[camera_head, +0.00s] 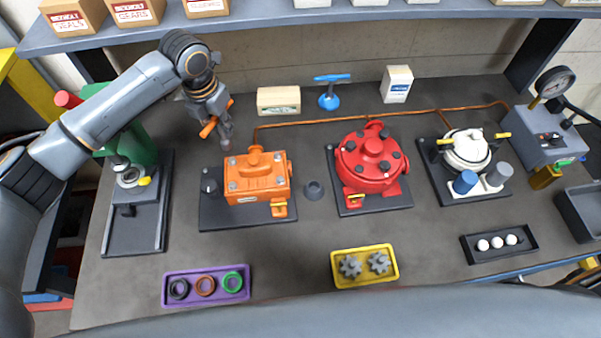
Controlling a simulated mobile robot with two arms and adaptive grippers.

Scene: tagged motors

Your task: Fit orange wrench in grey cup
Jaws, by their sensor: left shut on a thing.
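My left gripper (222,135) comes in from the upper left and is shut on the orange wrench (208,127), which it holds above the table behind the orange motor (256,176). The wrench's ends show on both sides of the fingers; its middle is hidden by them. A lighter grey cylinder (499,174) stands by the white motor (467,150); I cannot tell which is the grey cup. My right gripper is not in view.
A green press (138,150) stands at left. A purple tray (206,286) of rings, a yellow tray (364,281) of gears and a black tray (499,244) of white balls lie in front. A blue valve (329,100) stands at the back.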

